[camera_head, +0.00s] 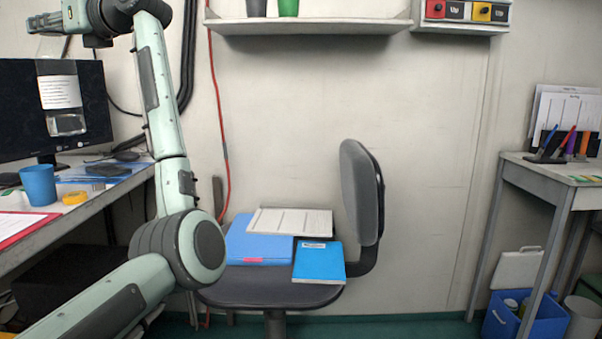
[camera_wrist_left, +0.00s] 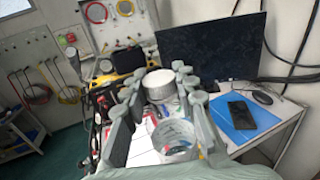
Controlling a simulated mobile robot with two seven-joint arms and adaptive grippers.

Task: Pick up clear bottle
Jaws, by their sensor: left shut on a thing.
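The clear bottle (camera_head: 66,124), with a white label around its middle, hangs upright in the air in front of the dark monitor in the head view. My left gripper (camera_head: 46,24) is at its top, at the upper left, and is shut on it. In the left wrist view the clear bottle (camera_wrist_left: 175,138) shows between the two fingers of my left gripper (camera_wrist_left: 150,88). The exact finger contact is hard to make out. My right gripper is in neither view.
The left desk holds the monitor (camera_head: 88,110), a blue cup (camera_head: 38,184), a yellow tape roll (camera_head: 75,198) and a red clipboard (camera_head: 16,226). A chair (camera_head: 361,190) with folders stands at the middle. A shelf (camera_head: 310,27) is on the wall. A side table (camera_head: 545,166) is at right.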

